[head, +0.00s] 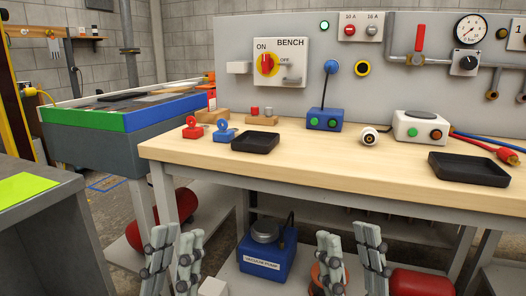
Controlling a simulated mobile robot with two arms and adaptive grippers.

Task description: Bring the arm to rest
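My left gripper (177,234) stands low in the head view, in front of the workbench and below the level of its top. Its two grey fingers point up and are apart, with nothing between them. My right gripper (347,234) is at a similar height further right. Its fingers are also apart, with a wider gap and nothing held. Both grippers appear clear of the wooden workbench top (300,150). The lower parts of both arms are cut off by the bottom edge.
The bench holds two black trays (468,183) (255,151), red and blue padlocks (192,133) (222,136), a blue button box (323,124) and a white box (421,131). A blue vacuum pump (266,264) stands beneath. A grey cabinet (40,215) is at left.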

